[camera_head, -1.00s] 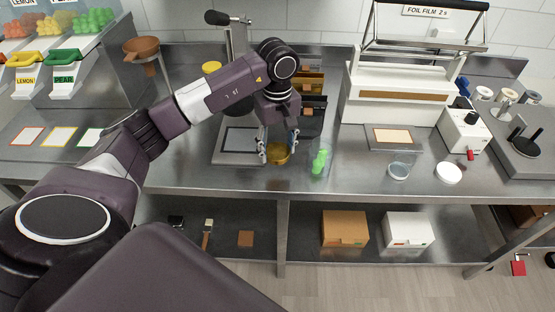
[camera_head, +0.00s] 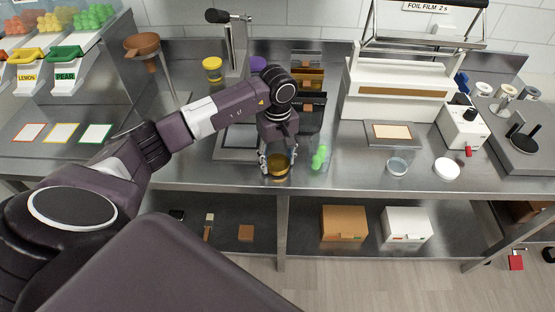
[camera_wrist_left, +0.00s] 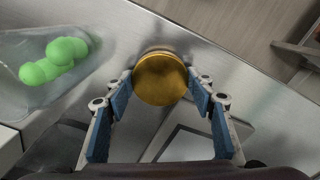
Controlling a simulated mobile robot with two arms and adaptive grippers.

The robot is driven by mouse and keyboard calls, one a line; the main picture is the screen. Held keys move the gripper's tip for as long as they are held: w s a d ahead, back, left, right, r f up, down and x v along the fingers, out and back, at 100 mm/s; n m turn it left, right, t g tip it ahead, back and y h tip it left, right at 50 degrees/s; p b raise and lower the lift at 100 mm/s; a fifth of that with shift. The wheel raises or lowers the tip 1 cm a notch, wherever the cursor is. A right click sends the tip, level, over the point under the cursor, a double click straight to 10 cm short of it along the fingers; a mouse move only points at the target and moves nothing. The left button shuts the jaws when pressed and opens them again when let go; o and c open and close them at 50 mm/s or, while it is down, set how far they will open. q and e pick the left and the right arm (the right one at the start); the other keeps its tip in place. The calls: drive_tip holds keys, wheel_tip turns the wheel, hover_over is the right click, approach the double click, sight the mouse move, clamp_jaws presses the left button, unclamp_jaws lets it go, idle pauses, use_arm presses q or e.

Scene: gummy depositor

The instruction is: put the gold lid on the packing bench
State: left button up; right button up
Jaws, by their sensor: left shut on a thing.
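The gold lid (camera_head: 278,172) is a round, shiny disc at the front of the steel bench (camera_head: 210,178). My left gripper (camera_head: 278,161) points down, with its fingers closed on both sides of the lid. In the left wrist view the gold lid (camera_wrist_left: 160,80) sits between the blue-padded fingertips (camera_wrist_left: 160,88). A pale, glassy rim shows just behind the lid; I cannot tell whether the lid rests on a jar or is held clear. My right gripper is not in view.
Green gummies (camera_head: 319,158) in a clear bag lie close to the right of the gripper. A clear dish (camera_head: 397,167) and a white disc (camera_head: 446,168) stand further right. The foil sealer (camera_head: 395,92) is behind. A yellow-lidded jar (camera_head: 212,70) stands at the back.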

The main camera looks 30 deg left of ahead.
sight(278, 162)
use_arm(q)
drive_tip(key=shift+f+b, duration=0.35)
drive_tip(key=shift+f, duration=0.05)
drive_tip(key=o, duration=1.9)
drive_tip(key=shift+c, duration=0.2)
drive_tip(key=shift+r, duration=0.1)
drive_tip(key=shift+r+p, duration=0.6)
drive_tip(key=shift+p, duration=0.2)
drive_tip(key=shift+w+r, duration=0.15)
drive_tip(key=shift+r, duration=0.15)
wheel_tip(278, 162, up, 11)
drive_tip(key=b, duration=0.4)
drive_tip(key=shift+r, duration=0.15)
